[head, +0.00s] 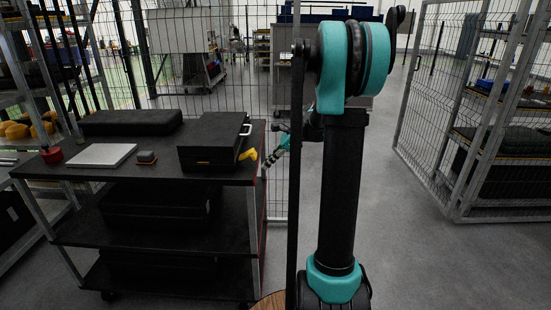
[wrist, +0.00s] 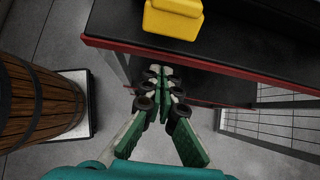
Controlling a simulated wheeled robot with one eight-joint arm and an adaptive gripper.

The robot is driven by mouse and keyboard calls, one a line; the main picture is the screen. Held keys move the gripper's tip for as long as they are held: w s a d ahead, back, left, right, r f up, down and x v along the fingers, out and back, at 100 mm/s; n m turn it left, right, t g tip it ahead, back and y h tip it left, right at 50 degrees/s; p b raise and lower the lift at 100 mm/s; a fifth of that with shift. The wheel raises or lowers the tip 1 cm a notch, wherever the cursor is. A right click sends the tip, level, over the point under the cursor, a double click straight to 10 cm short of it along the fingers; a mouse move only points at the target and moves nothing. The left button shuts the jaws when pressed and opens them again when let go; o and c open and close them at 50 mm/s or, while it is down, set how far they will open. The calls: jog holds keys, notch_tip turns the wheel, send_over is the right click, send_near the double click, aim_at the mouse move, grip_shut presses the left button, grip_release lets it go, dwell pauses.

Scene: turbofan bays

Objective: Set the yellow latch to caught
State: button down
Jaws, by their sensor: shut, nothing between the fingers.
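The yellow latch (head: 248,154) sticks out at the right side of a black case (head: 207,150) on the top of a dark cart. My gripper (head: 268,163) is just right of the latch in the head view, partly hidden by my arm. In the wrist view my gripper (wrist: 158,75) is shut and empty, its fingertips below the yellow part and apart from it in the picture. I cannot tell whether the latch is caught.
The cart's red-edged top (wrist: 215,65) lies close to my fingers. A wooden barrel (wrist: 38,100) stands at the left of the wrist view. A white panel (head: 102,155), a small grey block (head: 146,157) and a red knob (head: 52,155) are left of the case. Wire fencing stands behind.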

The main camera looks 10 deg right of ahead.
aim_at(255, 154)
jog(key=shift+w+a+r, duration=0.1)
jog(key=shift+a+r, duration=0.3)
jog(key=shift+r, duration=0.4)
jog(key=shift+w+a+r, duration=0.1)
jog(key=shift+a+r, duration=0.3)
jog(key=shift+r, duration=0.4)
jog(key=shift+a+r+h, duration=0.1)
jog(key=shift+r+h, duration=0.4)
jog(key=shift+h, duration=0.1)
jog(key=a+r+h, duration=0.1)
jog(key=h, duration=0.1)
jog(key=r+g+h, duration=0.1)
jog(key=r+h, duration=0.1)
jog(key=a+r+g+h, duration=0.1)
jog(key=h, duration=0.1)
jog(key=shift+w+a+r, duration=0.3)
jog(key=shift+w, duration=0.1)
jog(key=shift+r, duration=0.2)
jog(key=shift+r, duration=0.65)
jog(key=shift+d, duration=0.1)
